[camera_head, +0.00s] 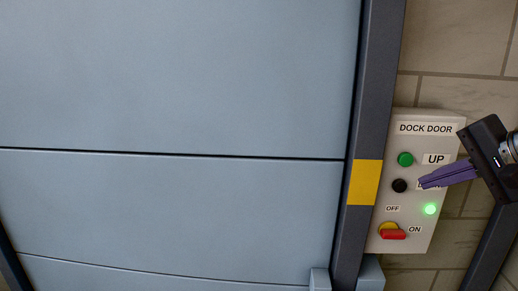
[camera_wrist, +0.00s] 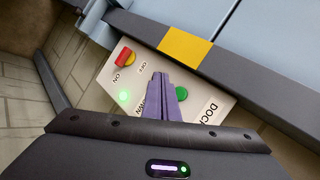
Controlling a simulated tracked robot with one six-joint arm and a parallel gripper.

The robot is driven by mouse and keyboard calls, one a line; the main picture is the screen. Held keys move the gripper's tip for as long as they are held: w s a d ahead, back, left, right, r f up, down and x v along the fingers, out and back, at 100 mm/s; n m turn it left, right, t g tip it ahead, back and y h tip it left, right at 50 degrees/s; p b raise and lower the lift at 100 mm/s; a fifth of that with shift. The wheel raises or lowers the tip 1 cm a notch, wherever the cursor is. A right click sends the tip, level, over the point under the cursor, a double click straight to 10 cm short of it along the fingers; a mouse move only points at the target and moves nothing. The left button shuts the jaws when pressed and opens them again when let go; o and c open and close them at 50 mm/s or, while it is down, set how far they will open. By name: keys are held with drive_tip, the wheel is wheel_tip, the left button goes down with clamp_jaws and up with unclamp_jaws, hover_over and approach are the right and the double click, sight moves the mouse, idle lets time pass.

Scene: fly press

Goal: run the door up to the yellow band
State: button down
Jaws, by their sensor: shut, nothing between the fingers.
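The pale blue dock door (camera_head: 180,80) fills the left of the head view; its bottom edge cannot be made out. The yellow band (camera_head: 364,182) is on the dark post at the door's right and also shows in the wrist view (camera_wrist: 185,46). The panel (camera_head: 420,117) has a green UP button (camera_head: 405,159), a black button (camera_head: 399,185) below it, a lit green lamp (camera_head: 430,209) and a red switch (camera_head: 392,233) by ON. My gripper (camera_head: 422,184) is shut and empty, its tips just right of the black button, over its label. Contact cannot be told.
A tan block wall (camera_head: 455,92) lies behind the panel. The dark post (camera_head: 375,110) stands between door and panel. A small grey-blue block (camera_head: 320,280) sits at the door's lower right. The panel's left side is clear of my fingers.

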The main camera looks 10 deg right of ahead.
sight(406, 160)
drive_tip(key=shift+w+d, duration=0.3)
drive_tip(key=shift+w, duration=0.75)
drive_tip(key=shift+w+d, duration=0.3)
drive_tip(key=shift+w, duration=0.75)
drive_tip(key=shift+w+d, duration=0.3)
drive_tip(key=shift+w, duration=0.75)
drive_tip(key=shift+w, duration=0.15)
drive_tip(key=shift+w+d, duration=0.15)
drive_tip(key=shift+w, duration=0.05)
